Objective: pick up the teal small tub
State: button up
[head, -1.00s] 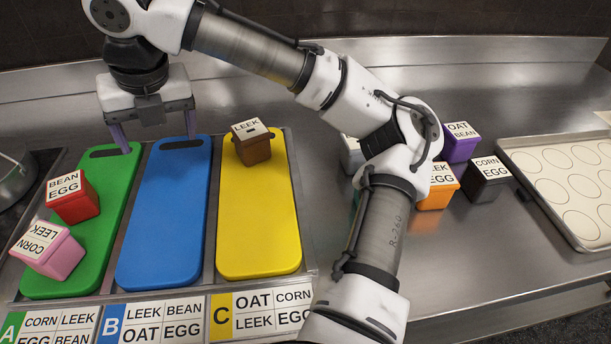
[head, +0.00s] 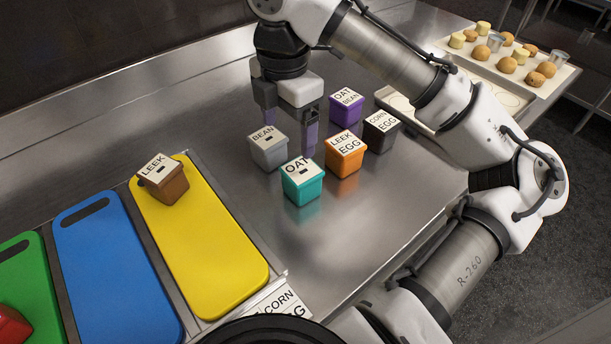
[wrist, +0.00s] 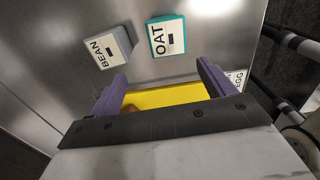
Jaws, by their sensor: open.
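The teal small tub (head: 302,187) stands upright on the steel counter, its white lid reading OAT. It also shows in the wrist view (wrist: 167,38), beyond my fingertips. My gripper (head: 288,137) is open and empty, behind the teal tub in the head view and above the counter among the other tubs. In the wrist view its two purple fingers (wrist: 160,85) are spread wide with nothing between them up close. The teal tub's lid is in full view and nothing touches it.
Close by stand a grey BEAN tub (head: 268,148), an orange LEEK EGG tub (head: 344,156), a black CORN EGG tub (head: 381,132) and a purple OAT BEAN tub (head: 346,107). A brown LEEK tub (head: 165,184) sits on the yellow board (head: 215,250). Counter in front of the teal tub is clear.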

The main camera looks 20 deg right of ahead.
aim_at(302, 169)
jog(key=shift+s+d+f+m, duration=0.3)
jog(key=shift+d, duration=0.2)
notch_tip(302, 169, down, 8)
jog(key=shift+r, duration=0.15)
jog(key=f, duration=0.2)
jog(key=d+f+p, duration=0.1)
jog(key=f, duration=0.1)
jog(key=shift+s+f, duration=0.15)
jog(key=shift+f, duration=0.6)
jog(key=c, duration=1.2)
jog(key=shift+r, duration=0.15)
